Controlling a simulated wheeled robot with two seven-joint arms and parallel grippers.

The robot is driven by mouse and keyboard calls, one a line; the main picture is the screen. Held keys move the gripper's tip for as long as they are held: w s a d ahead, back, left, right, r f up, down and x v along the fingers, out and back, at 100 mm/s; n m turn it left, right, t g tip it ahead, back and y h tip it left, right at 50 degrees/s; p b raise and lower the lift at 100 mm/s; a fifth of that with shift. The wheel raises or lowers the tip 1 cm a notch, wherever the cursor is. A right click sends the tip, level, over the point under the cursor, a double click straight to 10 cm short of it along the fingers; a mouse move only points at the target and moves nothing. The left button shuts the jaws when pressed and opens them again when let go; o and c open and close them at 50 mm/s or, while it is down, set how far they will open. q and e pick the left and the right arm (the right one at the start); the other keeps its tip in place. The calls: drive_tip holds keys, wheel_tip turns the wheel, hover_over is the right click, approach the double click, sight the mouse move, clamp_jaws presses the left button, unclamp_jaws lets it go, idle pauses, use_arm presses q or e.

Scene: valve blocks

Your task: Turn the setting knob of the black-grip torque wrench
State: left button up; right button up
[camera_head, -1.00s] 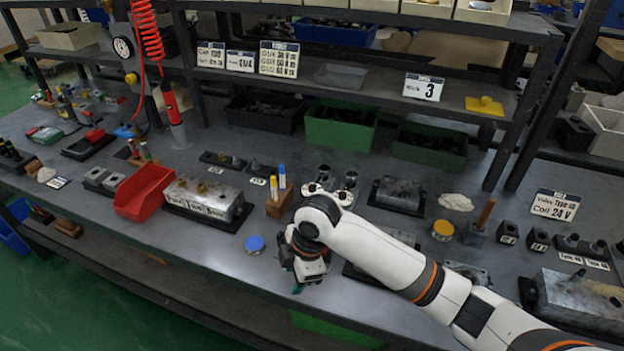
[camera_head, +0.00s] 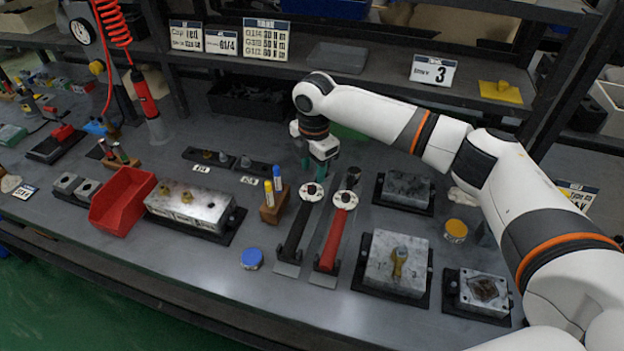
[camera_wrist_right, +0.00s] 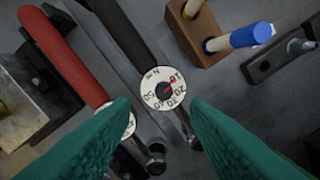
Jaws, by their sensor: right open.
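The black-grip torque wrench (camera_head: 297,232) lies on the bench, with its round white setting knob (camera_head: 312,191) at the far end. In the right wrist view the knob (camera_wrist_right: 162,89) shows a numbered dial with a red mark. The red-grip torque wrench (camera_head: 332,241) lies just right of it, with its own white dial (camera_head: 345,199). My right gripper (camera_head: 318,174) is above the far end of the black-grip wrench. Its green fingers (camera_wrist_right: 160,128) are open, with the black-grip knob ahead between them and no contact visible. My left gripper is not in view.
A wooden block (camera_head: 273,207) with blue and yellow markers stands close left of the black-grip wrench. A valve block (camera_head: 396,262) on a black base sits to the right. A blue-lidded tin (camera_head: 252,258) is in front. Shelving (camera_head: 330,71) stands behind.

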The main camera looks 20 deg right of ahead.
sight(312, 188)
drive_tip(key=f, duration=0.3)
drive_tip(key=shift+w+f, duration=0.3)
drive_tip(key=shift+f, duration=0.9)
drive_tip(key=shift+f+p, duration=0.25)
drive_tip(key=shift+p, duration=0.05)
drive_tip(key=shift+f, duration=0.15)
drive_tip(key=shift+c, duration=0.4)
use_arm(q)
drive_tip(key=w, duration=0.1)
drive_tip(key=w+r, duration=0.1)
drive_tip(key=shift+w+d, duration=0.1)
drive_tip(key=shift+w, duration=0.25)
use_arm(e)
clamp_jaws()
